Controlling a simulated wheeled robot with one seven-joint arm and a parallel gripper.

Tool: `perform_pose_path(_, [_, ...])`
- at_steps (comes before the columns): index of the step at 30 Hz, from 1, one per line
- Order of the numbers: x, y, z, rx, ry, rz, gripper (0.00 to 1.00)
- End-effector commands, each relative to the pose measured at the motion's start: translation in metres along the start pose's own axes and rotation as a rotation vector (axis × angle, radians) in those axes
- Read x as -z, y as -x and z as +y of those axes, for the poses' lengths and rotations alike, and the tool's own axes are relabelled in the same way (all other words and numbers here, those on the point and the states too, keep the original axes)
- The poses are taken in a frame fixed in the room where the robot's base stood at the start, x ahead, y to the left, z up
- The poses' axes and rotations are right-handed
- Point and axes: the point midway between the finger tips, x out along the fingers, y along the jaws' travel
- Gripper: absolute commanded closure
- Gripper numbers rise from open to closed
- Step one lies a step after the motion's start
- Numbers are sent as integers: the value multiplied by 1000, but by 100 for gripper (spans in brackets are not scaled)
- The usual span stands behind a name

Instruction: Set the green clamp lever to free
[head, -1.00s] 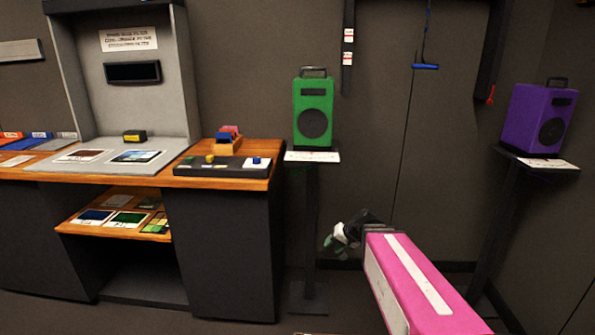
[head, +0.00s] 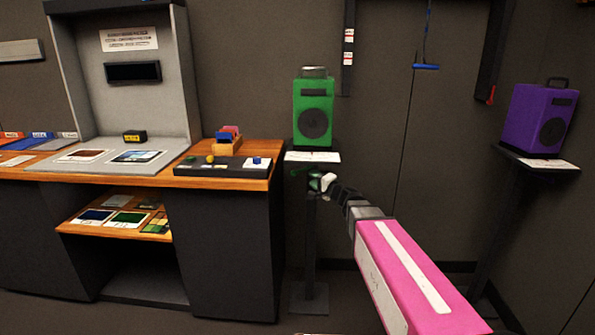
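My gripper (head: 318,181) is at the end of my pink arm in the head view, in front of the stand post just below the green speaker's shelf. A green speaker-like box (head: 314,112) stands on the shelf above the gripper. Whether any is a clamp lever is unclear.
A purple speaker box (head: 537,120) stands on another post at the right. A blue handle (head: 426,67) hangs on the wall, and a red-tipped dark bar (head: 491,94) is beside it. The wooden desk (head: 262,183) stands at the left. The floor between desk and post is clear.

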Motion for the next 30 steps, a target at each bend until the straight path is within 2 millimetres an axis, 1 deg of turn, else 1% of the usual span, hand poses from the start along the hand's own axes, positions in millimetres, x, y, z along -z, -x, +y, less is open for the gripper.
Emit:
perform_pose_path(5, [0, -21, 1, 0, 0, -3, 62])
perform_pose_path(15, [1, -80, 2, -1, 0, -3, 62])
perform_pose_path(18, [0, -94, 1, -1, 0, -3, 62])
perform_pose_path(22, [0, -102, 1, -1, 0, -2, 62])
perform_pose_path(30, [-1, -102, 0, -1, 1, -2, 62])
